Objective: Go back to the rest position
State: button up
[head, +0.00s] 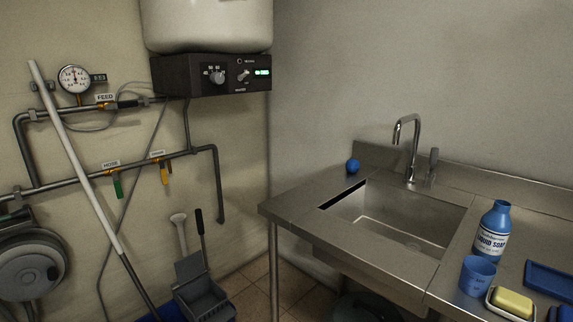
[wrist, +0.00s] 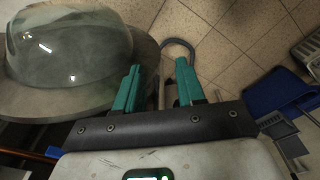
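My gripper (wrist: 159,72) shows only in the wrist view. Its two teal fingers stand apart with nothing held between them, so it is open. Tiled floor (wrist: 212,38) and a dark curved loop (wrist: 178,44) show beyond the fingertips. A large grey-green domed thing with a wide rim (wrist: 70,52) lies to the left of the fingers. I cannot tell whether the left finger touches its rim. The head view does not show my gripper.
A steel sink counter (head: 300,215) holds a soap bottle (head: 493,232), a blue cup (head: 477,277) and a sponge dish (head: 511,304). Pipes (head: 75,180), a pole (head: 75,160) and a hose reel (head: 33,265) line the left wall. A dustpan (head: 195,285) stands below.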

notch_tip(320, 180, up, 10)
jog(key=p, duration=0.7)
jog(key=shift+f, duration=0.15)
jog(key=shift+d, duration=0.15)
